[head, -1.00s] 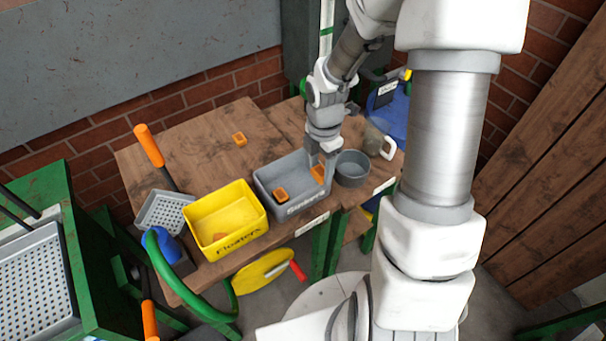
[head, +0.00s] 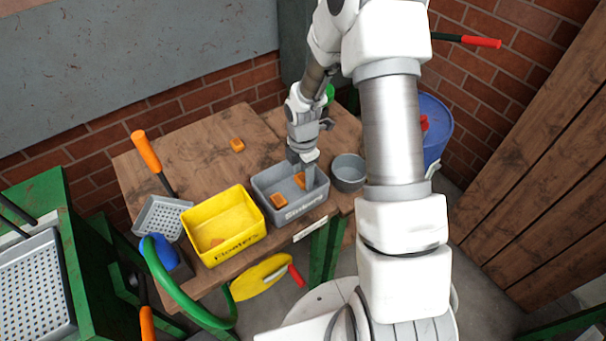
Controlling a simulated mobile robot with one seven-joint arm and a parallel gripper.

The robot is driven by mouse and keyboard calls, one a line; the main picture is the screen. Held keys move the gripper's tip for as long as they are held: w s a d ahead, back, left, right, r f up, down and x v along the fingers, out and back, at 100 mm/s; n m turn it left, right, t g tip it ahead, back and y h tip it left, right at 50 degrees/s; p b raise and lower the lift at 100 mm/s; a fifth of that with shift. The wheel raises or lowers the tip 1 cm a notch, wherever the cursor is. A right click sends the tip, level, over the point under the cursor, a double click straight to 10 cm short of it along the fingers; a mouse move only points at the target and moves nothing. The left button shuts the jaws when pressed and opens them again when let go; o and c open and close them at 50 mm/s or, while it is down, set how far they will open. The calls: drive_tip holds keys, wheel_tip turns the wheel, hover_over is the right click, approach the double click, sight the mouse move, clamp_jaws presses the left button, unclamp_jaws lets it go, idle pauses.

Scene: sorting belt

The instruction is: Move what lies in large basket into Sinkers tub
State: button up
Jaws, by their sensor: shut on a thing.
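The grey Sinkers tub (head: 262,190), with its name on the front, stands on the wooden bench. An orange piece (head: 280,201) lies inside it on the left. My gripper (head: 304,178) points down into the tub and is shut on a second orange piece (head: 299,181), partly hidden by the fingers. Whether this piece touches the tub floor I cannot tell. A large perforated grey basket (head: 38,290) sits on a green stand at the left edge, cut off by the frame; its visible part looks empty. A smaller perforated basket (head: 163,218) with an orange handle lies on the bench, seemingly empty.
The yellow Floaters tub (head: 230,240) stands left of the Sinkers tub with an orange piece at its bottom. A round grey bowl (head: 348,173) stands close on the right. Another orange piece (head: 237,145) lies on the bench behind. A blue barrel (head: 434,130) stands beyond.

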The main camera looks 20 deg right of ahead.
drive_tip(key=shift+f+b, duration=0.45)
drive_tip(key=shift+f, duration=0.1)
drive_tip(key=shift+f, duration=0.1)
drive_tip(key=o, duration=1.3)
drive_tip(key=shift+o, duration=0.2)
